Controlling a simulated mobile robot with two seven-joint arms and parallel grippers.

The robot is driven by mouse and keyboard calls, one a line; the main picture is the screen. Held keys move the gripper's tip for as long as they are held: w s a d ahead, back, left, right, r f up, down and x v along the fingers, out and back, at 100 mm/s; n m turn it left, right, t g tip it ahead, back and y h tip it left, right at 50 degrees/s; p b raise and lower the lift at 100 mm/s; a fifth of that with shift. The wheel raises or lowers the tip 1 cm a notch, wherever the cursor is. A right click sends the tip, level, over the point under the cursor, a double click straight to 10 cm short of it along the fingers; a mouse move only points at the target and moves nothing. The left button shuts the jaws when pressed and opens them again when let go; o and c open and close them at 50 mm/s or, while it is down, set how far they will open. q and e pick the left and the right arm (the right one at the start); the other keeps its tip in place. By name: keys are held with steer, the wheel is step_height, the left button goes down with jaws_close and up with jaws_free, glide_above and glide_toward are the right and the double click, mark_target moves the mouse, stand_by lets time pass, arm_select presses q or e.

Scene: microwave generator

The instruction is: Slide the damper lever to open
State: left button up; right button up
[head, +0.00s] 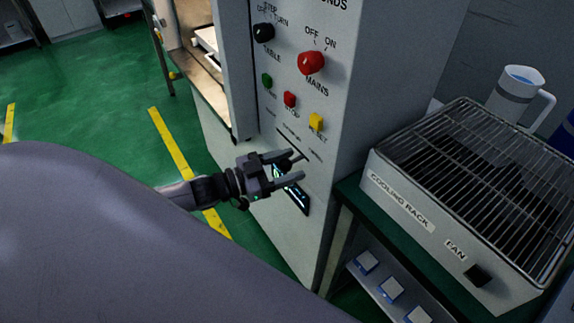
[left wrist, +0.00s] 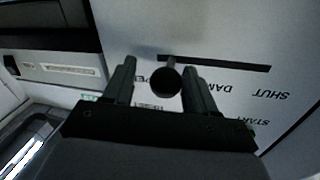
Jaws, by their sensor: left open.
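The damper lever is a black ball knob (left wrist: 165,82) on a short stem that comes out of a dark slot (left wrist: 225,65) in the pale panel. In the left wrist view the stem stands near the left end of the slot, by a partly hidden label that seems to read OPEN. The SHUT label (left wrist: 271,95) is by the other end. My left gripper (head: 298,166) is open, with one finger on each side of the knob (head: 284,163); finger contact cannot be told. My right gripper is not in view.
Above the slot, the panel carries a red mains knob (head: 311,63), a black knob (head: 264,33) and coloured buttons. A small lit display (head: 291,191) is below. A cooling rack (head: 400,200) stands close at right, with a jug (head: 515,92) behind it. Green floor is clear at left.

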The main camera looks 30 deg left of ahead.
mark_target(281, 169)
arm_select(q)
steer(key=shift+v, duration=3.55)
steer(key=s+d+f+n+g+y, duration=0.4)
steer(key=s+d+f+n+y, duration=0.2)
steer(key=s+d+f, duration=0.5)
step_height(281, 169, down, 2)
steer(key=shift+s+d+f+n+g+y, duration=0.15)
steer(key=shift+s+n+g+y, duration=0.25)
steer(key=shift+y, duration=0.5)
steer(key=shift+s, duration=0.1)
